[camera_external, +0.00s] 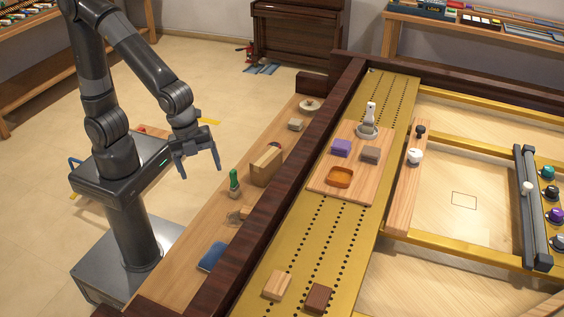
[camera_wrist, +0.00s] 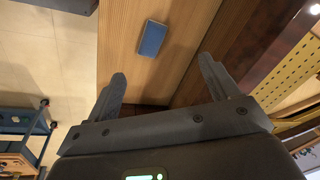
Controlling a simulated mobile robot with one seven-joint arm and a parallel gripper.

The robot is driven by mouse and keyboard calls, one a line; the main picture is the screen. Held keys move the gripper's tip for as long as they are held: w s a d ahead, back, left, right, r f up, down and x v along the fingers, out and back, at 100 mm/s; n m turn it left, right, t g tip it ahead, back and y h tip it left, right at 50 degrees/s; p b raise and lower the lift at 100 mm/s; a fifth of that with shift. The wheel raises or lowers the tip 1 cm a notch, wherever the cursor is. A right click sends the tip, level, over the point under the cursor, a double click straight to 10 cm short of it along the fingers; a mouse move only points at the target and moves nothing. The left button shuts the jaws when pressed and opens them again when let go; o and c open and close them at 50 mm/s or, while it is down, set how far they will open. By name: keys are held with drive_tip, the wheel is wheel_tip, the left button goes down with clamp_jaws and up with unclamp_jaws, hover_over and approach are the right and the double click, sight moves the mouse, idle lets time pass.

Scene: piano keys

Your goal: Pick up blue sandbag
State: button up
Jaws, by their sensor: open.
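The blue sandbag (camera_external: 213,256) lies flat on the light wooden ledge (camera_external: 180,283) near the front, against the dark wooden rail. In the wrist view it is a small blue block (camera_wrist: 152,38) on the wood, ahead of the fingers and between their lines. My gripper (camera_external: 198,172) is open and empty, in the air above the floor to the left of the ledge and farther back than the sandbag. Both fingers also show in the wrist view (camera_wrist: 160,85), spread wide with nothing between them.
On the ledge behind the sandbag stand a green-topped item (camera_external: 234,182) and a wooden block (camera_external: 266,165). The dark rail (camera_external: 290,190) rises along the ledge's right side. Beyond it is a gold perforated plate (camera_external: 310,235) with two blocks. The ledge around the sandbag's front is clear.

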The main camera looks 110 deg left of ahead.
sight(214, 251)
drive_tip(key=w+d+f+m, duration=0.1)
drive_tip(key=d+f+m, duration=0.1)
drive_tip(key=f, duration=0.3)
drive_tip(key=w+d+f+m+g, duration=0.1)
drive_tip(key=w+d+f+m, duration=0.1)
drive_tip(key=f, duration=0.3)
drive_tip(key=w+d+f+m+g, duration=0.1)
drive_tip(key=w+d+f+m, duration=0.1)
drive_tip(key=f, duration=0.4)
drive_tip(key=shift+w+d+m, duration=0.15)
drive_tip(key=shift+w+m, duration=0.05)
drive_tip(key=shift+m, duration=0.5)
drive_tip(key=f, duration=1.1)
drive_tip(key=shift+d, duration=0.2)
drive_tip(key=shift+c, duration=0.2)
drive_tip(key=shift+r, duration=0.1)
drive_tip(key=c, duration=1.3)
